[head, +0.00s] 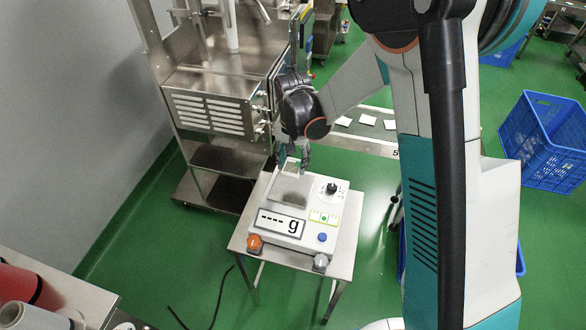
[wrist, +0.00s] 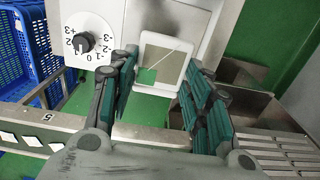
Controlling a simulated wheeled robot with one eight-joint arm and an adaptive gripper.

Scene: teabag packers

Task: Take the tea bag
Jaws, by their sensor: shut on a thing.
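The tea bag (wrist: 163,62) shows in the wrist view as a square with a white border and a see-through middle. It lies between the fingertips of my gripper (wrist: 161,72), which is shut on it. In the head view my gripper (head: 303,155) points down over the back of the white weighing scale (head: 273,200). The tea bag there (head: 291,167) is a small pale patch just below the fingers, above the grey weighing plate (head: 290,191). I cannot tell whether it touches the plate.
The scale stands on a small metal table (head: 343,262), with a knob (head: 332,188) and a dashed display (head: 280,222). A steel machine (head: 210,113) stands behind left. A conveyor (head: 352,140) with several white bags runs behind. A blue crate (head: 545,138) is at right.

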